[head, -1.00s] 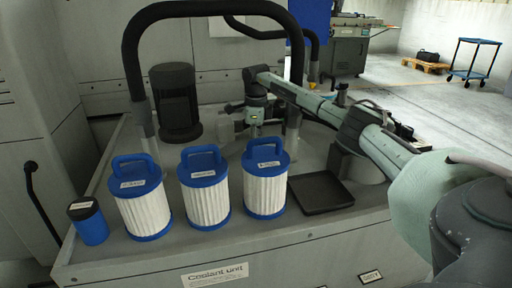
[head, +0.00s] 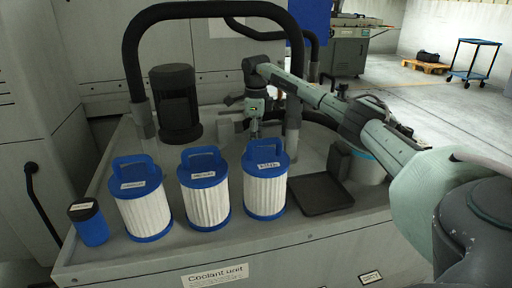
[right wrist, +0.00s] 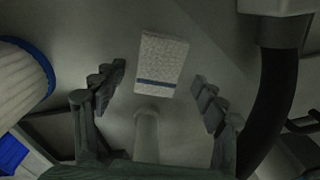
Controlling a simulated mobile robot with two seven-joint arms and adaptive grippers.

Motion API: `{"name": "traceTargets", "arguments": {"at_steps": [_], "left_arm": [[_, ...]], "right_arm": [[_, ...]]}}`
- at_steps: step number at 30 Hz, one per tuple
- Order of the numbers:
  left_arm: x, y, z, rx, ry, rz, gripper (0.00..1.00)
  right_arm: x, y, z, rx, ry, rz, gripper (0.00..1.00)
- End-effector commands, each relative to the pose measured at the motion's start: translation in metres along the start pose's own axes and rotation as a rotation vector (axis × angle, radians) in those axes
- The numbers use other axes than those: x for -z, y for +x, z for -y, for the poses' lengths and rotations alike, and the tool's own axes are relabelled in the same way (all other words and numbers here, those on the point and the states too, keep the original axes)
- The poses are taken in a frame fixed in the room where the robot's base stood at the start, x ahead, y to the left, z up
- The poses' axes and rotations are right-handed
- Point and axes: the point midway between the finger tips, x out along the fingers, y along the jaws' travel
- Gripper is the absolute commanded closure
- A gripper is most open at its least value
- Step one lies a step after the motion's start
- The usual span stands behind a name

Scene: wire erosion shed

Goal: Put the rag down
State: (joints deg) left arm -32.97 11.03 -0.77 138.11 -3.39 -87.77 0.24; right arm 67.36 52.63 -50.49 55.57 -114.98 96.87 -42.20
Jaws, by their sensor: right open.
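The rag (right wrist: 161,62) is a pale speckled folded piece with one dark blue stripe. It appears in the right wrist view on the grey top of the coolant unit (head: 300,232), between and beyond my fingertips, with no finger touching it. My right gripper (right wrist: 158,90) is open, with a finger on each side and a clear gap between them. In the head view my right gripper (head: 254,122) points down behind the rightmost filter; its fingers and the rag are hard to make out there. My left gripper is not in view.
Three white filters with blue caps (head: 208,192) and a blue canister (head: 89,222) line the front edge. A flat black tray (head: 320,195) lies right of them. A black motor (head: 176,103) and a thick black hose (head: 132,60) stand close to the right gripper.

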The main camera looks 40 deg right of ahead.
Motion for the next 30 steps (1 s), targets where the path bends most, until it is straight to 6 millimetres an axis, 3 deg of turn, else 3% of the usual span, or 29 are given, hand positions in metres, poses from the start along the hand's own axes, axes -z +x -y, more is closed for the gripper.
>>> {"name": "traceTargets", "arguments": {"at_steps": [3, 10, 30], "left_arm": [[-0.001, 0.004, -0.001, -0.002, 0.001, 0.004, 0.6], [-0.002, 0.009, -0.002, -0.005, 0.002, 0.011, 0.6], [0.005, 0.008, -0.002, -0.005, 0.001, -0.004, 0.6]], "right_arm": [[-0.001, -0.023, 0.001, 0.002, 0.0, 0.002, 0.29], [0.0, -0.047, 0.0, 0.0, 0.0, 0.0, 0.29], [0.0, -0.049, 0.0, -0.001, 0.001, -0.001, 0.29]]}}
